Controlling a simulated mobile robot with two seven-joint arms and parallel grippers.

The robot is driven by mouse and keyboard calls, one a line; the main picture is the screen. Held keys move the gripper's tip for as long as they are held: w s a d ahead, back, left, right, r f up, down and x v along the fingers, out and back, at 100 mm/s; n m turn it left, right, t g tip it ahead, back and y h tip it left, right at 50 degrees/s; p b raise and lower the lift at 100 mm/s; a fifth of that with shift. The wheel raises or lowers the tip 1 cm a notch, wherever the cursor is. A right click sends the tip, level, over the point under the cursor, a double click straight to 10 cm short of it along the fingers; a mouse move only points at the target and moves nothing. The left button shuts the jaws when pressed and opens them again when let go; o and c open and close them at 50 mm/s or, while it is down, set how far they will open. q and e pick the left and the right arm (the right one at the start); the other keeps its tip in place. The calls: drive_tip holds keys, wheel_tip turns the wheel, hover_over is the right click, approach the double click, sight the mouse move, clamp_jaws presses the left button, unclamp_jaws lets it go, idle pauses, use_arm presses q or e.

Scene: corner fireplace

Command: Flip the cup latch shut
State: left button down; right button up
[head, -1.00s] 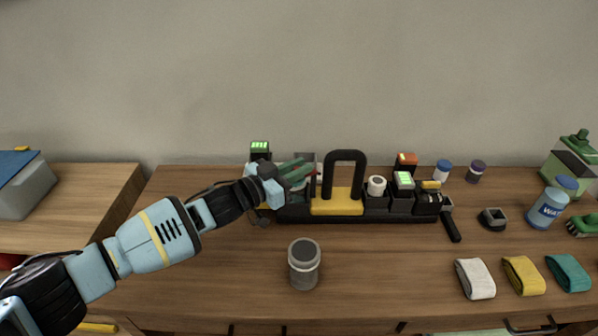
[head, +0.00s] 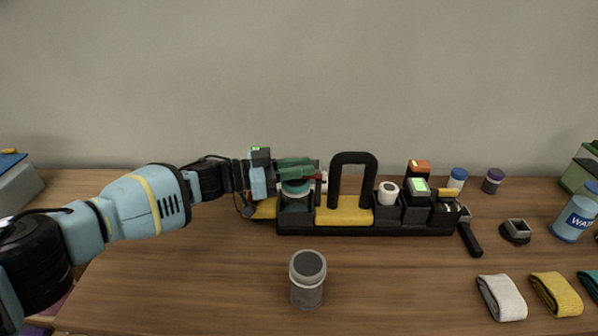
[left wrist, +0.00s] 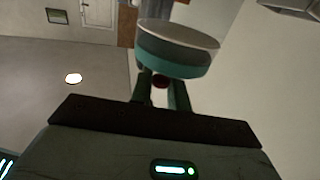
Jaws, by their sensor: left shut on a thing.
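My left gripper (head: 314,170) reaches over the left end of a black caddy (head: 365,231), its green fingers lying nearly level and pointing right. A teal round cup (head: 296,188) shows just below the fingers, in the caddy's left end. The left wrist view shows a teal-sided round piece with a grey face (left wrist: 178,48) beyond the fingers. A small dark red piece (left wrist: 160,82), possibly the latch, sits between the fingers, which are shut on it. Red also shows near the fingertips in the head view. The latch's exact position is hidden. My right gripper is not in view.
The caddy has a black arched handle (head: 353,158) over a yellow part, close right of my fingers. A white roll (head: 388,190) and black boxes fill its right side. A grey jar (head: 308,280) stands in front. Rolled cloths (head: 501,297) lie front right.

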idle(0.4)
use_arm(q)
drive_tip(key=c, duration=1.5)
unclamp_jaws()
drive_tip(key=shift+o, duration=0.2)
drive_tip(key=v, duration=0.7)
drive_tip(key=shift+s+a, duration=0.1)
drive_tip(key=shift+a, duration=0.3)
